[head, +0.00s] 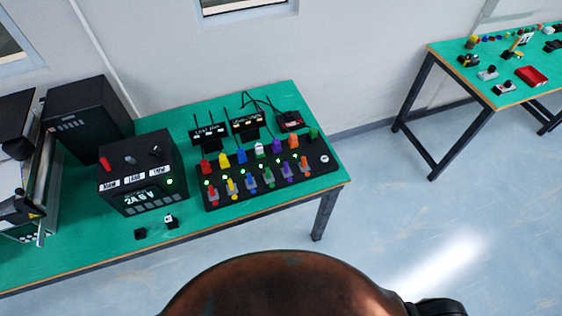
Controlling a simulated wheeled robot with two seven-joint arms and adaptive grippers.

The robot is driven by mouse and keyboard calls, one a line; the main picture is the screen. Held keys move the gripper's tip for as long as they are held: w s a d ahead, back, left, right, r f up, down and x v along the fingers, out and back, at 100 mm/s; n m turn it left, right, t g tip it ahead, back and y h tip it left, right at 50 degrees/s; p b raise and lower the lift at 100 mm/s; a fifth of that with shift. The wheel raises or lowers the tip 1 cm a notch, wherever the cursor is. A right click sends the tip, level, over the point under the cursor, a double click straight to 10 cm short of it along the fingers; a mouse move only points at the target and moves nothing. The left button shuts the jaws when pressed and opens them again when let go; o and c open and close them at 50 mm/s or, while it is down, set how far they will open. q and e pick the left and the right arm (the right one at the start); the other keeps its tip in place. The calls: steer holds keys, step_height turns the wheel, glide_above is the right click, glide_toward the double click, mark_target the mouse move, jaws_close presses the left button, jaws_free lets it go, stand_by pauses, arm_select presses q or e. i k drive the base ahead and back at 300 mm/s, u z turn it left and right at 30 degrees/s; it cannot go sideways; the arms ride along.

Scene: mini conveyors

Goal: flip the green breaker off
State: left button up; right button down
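A black breaker panel (328,172) lies on the green-topped table, with a row of small coloured switches along its front. The green breaker (269,178) is in this front row, between a blue switch (250,183) and a purple one (287,171). Small green lights glow above the front switches. The green breaker's lever position is too small to tell. Neither of my grippers shows in the head view.
A black power supply (142,170) reading about 24 V stands left of the panel. Small black parts (140,234) lie at the table's front. Black boxes with cables (247,123) stand behind the panel. Another green table (500,70) with small items is at the right, across open floor.

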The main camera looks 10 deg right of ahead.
mark_target(314, 133)
steer(key=u, duration=3.65)
steer(key=k, duration=2.4)
steer(key=z, duration=1.2)
steer(key=i, duration=0.5)
